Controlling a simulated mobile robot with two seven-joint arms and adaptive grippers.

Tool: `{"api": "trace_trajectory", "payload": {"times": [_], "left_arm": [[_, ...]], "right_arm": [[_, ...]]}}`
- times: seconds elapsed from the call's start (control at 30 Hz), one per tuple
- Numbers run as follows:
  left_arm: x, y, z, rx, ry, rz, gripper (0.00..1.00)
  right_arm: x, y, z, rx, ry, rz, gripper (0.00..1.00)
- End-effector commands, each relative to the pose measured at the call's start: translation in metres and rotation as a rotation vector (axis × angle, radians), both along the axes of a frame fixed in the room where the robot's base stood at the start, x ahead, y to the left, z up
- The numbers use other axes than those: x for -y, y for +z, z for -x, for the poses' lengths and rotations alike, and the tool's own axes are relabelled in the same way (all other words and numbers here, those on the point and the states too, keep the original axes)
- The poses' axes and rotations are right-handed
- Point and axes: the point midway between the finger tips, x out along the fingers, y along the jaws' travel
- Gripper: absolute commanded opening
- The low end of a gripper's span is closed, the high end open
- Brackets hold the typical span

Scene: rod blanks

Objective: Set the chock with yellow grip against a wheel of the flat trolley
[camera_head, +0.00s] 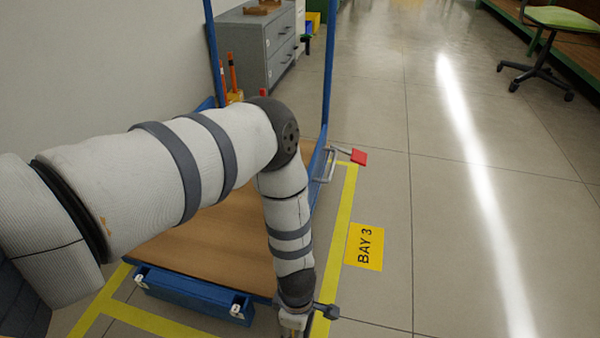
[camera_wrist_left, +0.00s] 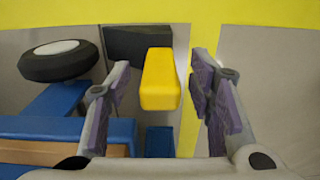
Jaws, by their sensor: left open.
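The chock (camera_wrist_left: 140,43) shows in the left wrist view as a dark block with a yellow grip (camera_wrist_left: 160,82) standing out toward the camera. Beside it on the left is a dark-tyred wheel (camera_wrist_left: 58,60) of the flat trolley. The chock's edge is very close to the wheel; I cannot tell whether they touch. My left gripper (camera_wrist_left: 162,100) is open, its fingers on either side of the yellow grip, with a gap showing on both sides. In the head view my left gripper (camera_head: 294,324) is low at the near right corner of the flat trolley (camera_head: 190,240), which hides the chock. My right gripper is out of view.
The trolley has a wooden deck and blue frame posts (camera_head: 327,70). A red item (camera_head: 358,156) sits by its right side. Yellow floor lines and a BAY 3 label (camera_head: 364,247) lie beside it. A grey cabinet (camera_head: 255,45) stands behind.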

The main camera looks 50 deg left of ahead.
Motion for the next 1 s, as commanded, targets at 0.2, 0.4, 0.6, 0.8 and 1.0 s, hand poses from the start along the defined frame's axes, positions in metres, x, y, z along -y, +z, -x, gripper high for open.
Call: {"api": "trace_trajectory", "payload": {"times": [0.2, 0.4, 0.6, 0.8, 1.0], "left_arm": [[0.000, -0.019, 0.000, -0.001, 0.000, -0.001, 0.48], [0.000, -0.020, 0.000, 0.000, 0.000, 0.000, 0.48], [0.000, -0.019, 0.000, 0.000, 0.000, 0.000, 0.23], [0.000, -0.019, 0.000, 0.000, 0.000, 0.000, 0.00], [-0.002, -0.019, 0.000, 0.000, -0.001, -0.001, 0.00]], "right_arm": [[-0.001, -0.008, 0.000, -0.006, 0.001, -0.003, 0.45], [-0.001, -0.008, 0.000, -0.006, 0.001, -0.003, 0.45], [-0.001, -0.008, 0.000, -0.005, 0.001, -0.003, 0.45], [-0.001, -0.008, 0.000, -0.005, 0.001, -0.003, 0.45], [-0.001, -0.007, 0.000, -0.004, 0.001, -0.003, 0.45]]}}
